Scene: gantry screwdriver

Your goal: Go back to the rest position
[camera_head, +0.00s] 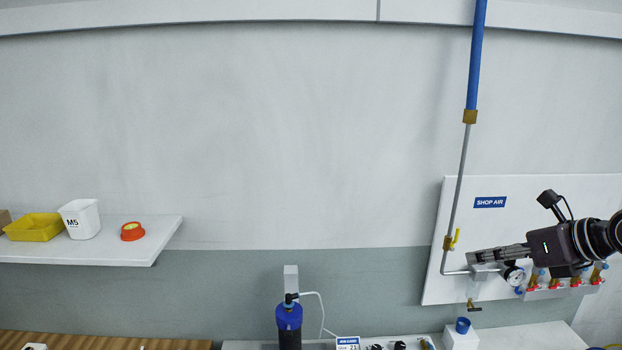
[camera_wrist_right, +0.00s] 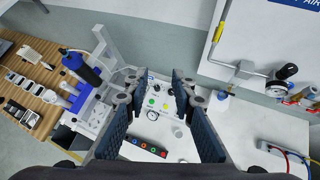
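My right gripper (camera_head: 474,258) reaches in from the right in the head view, in front of the shop air panel (camera_head: 457,208). In the right wrist view its two fingers (camera_wrist_right: 156,86) stand apart with nothing between them, so it is open and empty. A blue and black screwdriver (camera_head: 289,318) stands upright at the bottom middle of the head view. It also shows in the right wrist view (camera_wrist_right: 82,68), left of the fingers and apart from them. My left gripper is in neither view.
The panel carries a pressure gauge (camera_head: 514,276) and several red-handled valves, close to my right gripper. A white shelf (camera_head: 140,252) at left holds a yellow tray (camera_head: 34,228), a white M5 bin (camera_head: 80,220) and an orange dish (camera_head: 132,232). The upper wall area is clear.

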